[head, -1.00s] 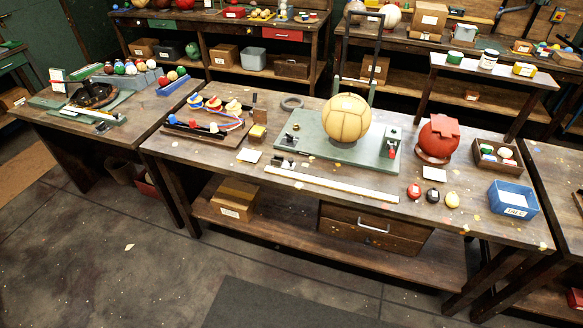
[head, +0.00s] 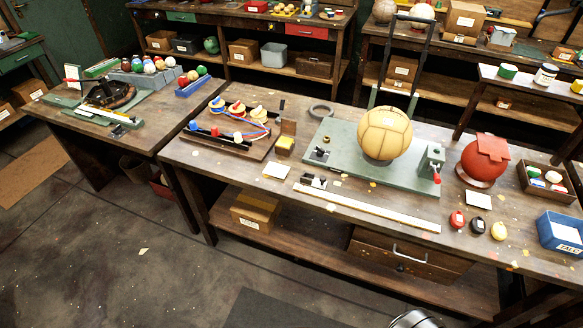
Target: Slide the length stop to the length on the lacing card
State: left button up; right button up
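A long pale rule strip (head: 375,209) lies along the front of the middle workbench. A small dark and metal block, seemingly the length stop (head: 313,181), sits at the strip's left end. A white card (head: 276,171) lies just left of the block, and another white card (head: 478,200) lies near the red ball. Which one is the lacing card I cannot tell; any writing is too small to read. A laced tan ball (head: 384,133) rests on a green base plate (head: 345,150) behind the strip.
A red ball (head: 484,158), several small coloured pieces (head: 477,226) and a blue box (head: 562,233) stand at the right. A wooden rack with coloured spools (head: 236,132) stands at the left. Open floor (head: 150,285) lies in front of the bench.

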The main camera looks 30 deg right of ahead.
aim_at(314, 179)
jog(key=z, duration=0.2)
jog(key=i, duration=0.85)
jog(key=z, duration=0.6)
